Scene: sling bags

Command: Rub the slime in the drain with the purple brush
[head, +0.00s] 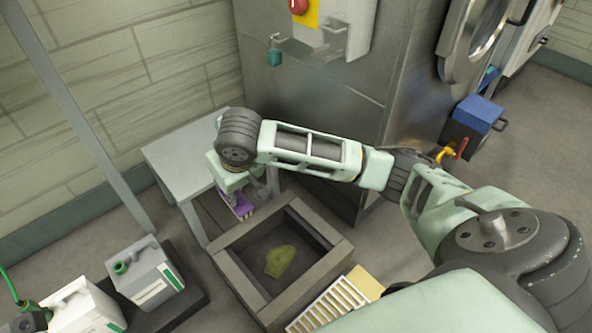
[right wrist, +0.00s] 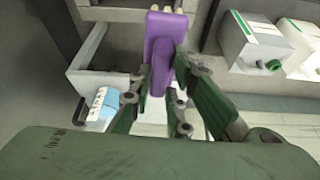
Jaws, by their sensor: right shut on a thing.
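The purple brush (head: 242,204) hangs from my right gripper (head: 256,190) in the head view, beside the small table and near the far left rim of the drain. In the right wrist view my right gripper is shut on the brush (right wrist: 160,48), with pale bristles at its far end. The drain (head: 326,232) is a square, dark-rimmed pit in the floor. The yellow-green slime (head: 280,261) lies on its bottom, apart from the brush. My left gripper is not in view.
A small grey table (head: 180,150) stands close beside the gripper. A slatted grate (head: 328,306) and a yellow block (head: 366,282) lie by the drain's near right side. White jugs (head: 147,275) stand on a black tray at left. A metal machine (head: 320,95) stands behind.

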